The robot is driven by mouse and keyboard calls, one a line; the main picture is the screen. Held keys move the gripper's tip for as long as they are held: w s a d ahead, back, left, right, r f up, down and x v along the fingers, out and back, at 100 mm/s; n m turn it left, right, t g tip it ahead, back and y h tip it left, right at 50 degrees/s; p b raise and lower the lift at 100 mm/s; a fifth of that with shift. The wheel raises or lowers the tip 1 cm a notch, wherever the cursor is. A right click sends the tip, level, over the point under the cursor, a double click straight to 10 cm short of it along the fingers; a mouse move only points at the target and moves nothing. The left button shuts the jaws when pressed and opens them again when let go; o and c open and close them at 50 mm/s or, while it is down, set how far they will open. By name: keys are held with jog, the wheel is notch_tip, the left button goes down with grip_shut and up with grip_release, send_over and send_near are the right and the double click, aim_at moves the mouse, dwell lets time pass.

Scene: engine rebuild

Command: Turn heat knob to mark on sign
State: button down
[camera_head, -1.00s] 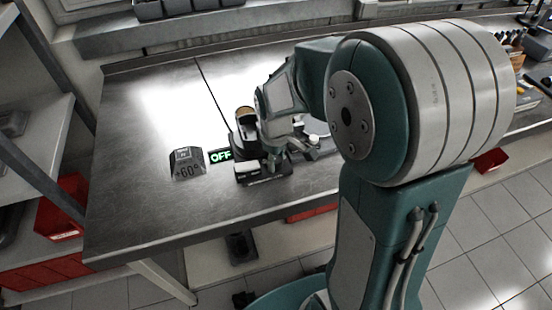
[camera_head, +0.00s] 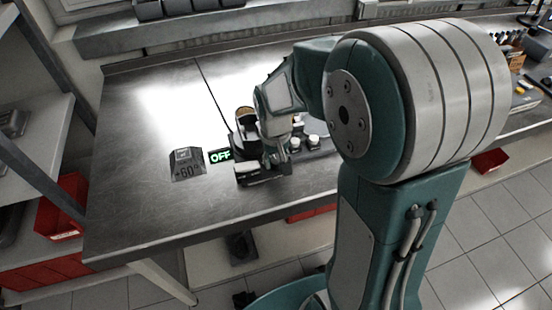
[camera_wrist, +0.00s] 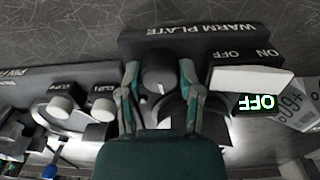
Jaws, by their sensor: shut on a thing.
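The dark round heat knob (camera_wrist: 158,72) has a pale pointer line and sits on the black WARM PLATE panel (camera_wrist: 215,47) in the wrist view. My gripper (camera_wrist: 158,80) has one finger on each side of the knob and is shut on it. In the head view my gripper (camera_head: 272,158) hides the knob. The grey sign (camera_head: 187,164) reads +60° and stands on the bench left of the device. It shows partly in the wrist view (camera_wrist: 297,106). I cannot read the dial marks around the knob.
A green OFF display (camera_head: 220,155) glows beside the sign. A white switch (camera_wrist: 245,79) lies by the ON/OFF lettering. Other pale knobs (camera_wrist: 60,106) sit close on the neighbouring unit. The steel bench (camera_head: 140,200) is clear to the left.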

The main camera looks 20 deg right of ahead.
aim_at(274, 160)
jog(key=shift+s+f+m, duration=0.1)
jog(key=shift+m, duration=0.5)
jog(key=shift+c, duration=1.3)
grip_release()
jog(key=shift+a, duration=0.1)
jog(key=shift+r, duration=0.25)
notch_tip(274, 160, up, 12)
jog(key=shift+a+f, duration=0.15)
jog(key=shift+f, duration=0.1)
